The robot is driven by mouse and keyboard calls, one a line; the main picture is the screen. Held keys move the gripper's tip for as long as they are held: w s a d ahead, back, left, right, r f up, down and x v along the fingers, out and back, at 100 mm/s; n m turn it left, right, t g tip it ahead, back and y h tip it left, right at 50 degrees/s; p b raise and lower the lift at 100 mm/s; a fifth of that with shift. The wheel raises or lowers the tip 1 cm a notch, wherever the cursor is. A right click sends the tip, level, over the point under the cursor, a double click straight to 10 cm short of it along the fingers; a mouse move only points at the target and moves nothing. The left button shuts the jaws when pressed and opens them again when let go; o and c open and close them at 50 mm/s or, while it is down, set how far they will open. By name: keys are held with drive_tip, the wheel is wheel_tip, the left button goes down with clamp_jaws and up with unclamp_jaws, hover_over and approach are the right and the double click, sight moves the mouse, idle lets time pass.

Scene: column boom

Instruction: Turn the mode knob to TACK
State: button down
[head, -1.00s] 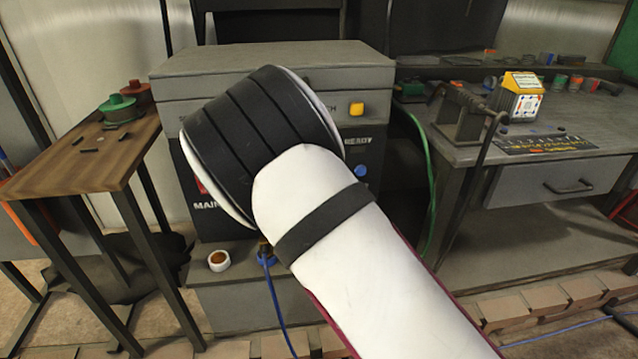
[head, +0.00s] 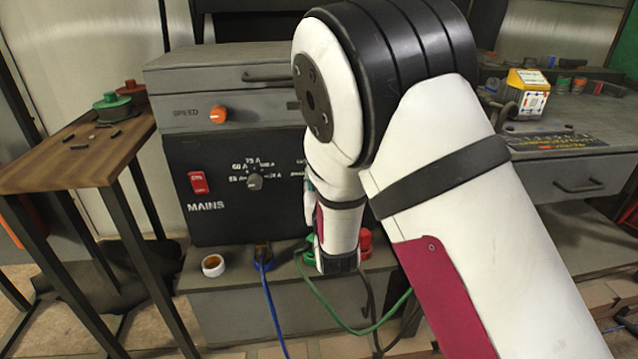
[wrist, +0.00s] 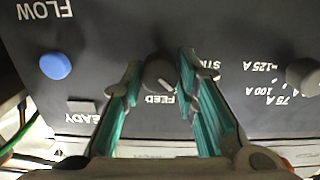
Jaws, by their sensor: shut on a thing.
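My gripper (wrist: 162,66) shows in the wrist view, where the panel appears upside down. Its two green-padded fingers stand on either side of a dark round knob (wrist: 160,76), shut on it. The printed words FEED and one starting with ST lie around this knob, which I take as the mode knob. No TACK label is readable, and the knob's pointer direction is unclear. In the head view my arm hides this knob and most of the gripper.
A current selector knob (head: 255,182) and a red mains switch (head: 198,183) are on the black panel, below an orange speed knob (head: 218,115). A blue button (wrist: 55,66) shows in the wrist view.

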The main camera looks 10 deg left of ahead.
idle(0.3)
drive_tip(key=c, duration=1.2)
unclamp_jaws()
drive_tip(key=shift+c, duration=0.2)
drive_tip(key=v, duration=1.2)
